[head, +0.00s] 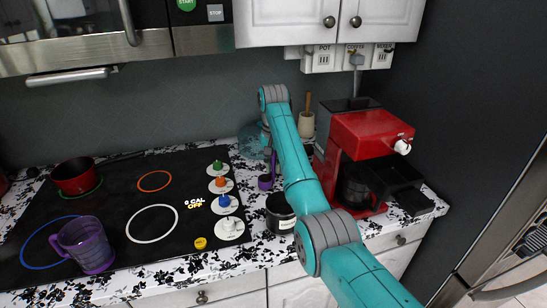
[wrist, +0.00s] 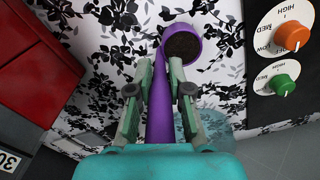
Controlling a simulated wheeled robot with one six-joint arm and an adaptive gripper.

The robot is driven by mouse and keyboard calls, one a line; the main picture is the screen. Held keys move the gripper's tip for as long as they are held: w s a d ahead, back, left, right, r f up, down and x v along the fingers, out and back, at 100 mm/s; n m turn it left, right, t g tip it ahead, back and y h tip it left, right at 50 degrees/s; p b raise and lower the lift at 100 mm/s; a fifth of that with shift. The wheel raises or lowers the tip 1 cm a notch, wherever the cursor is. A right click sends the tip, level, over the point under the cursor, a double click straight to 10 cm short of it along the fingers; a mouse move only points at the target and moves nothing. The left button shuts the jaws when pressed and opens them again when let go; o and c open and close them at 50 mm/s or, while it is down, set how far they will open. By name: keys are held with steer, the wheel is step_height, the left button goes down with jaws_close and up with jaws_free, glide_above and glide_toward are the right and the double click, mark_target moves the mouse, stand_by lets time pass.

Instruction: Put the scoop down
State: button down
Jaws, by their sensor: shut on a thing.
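The purple scoop (wrist: 183,46) is in the wrist view, with its long handle running down between the fingers of my gripper (wrist: 160,68). The gripper is shut on the handle. The scoop's round cup faces the camera and holds dark brown grounds. In the head view the scoop (head: 265,182) shows small and purple above the floral counter (head: 239,260), just left of my arm. My arm partly hides the gripper there. I cannot tell whether the scoop touches the counter.
A red coffee machine (head: 362,132) stands right of my arm. A dark labelled jar (head: 279,213) is in front of the scoop. The stove knobs (head: 222,201) are to its left. A bluish clear vessel (head: 250,142) and a wooden-handled item (head: 307,121) stand behind.

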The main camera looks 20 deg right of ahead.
steer(key=shift+f, duration=0.45)
steer(key=shift+f, duration=0.1)
steer(key=c, duration=1.1)
jaws_free()
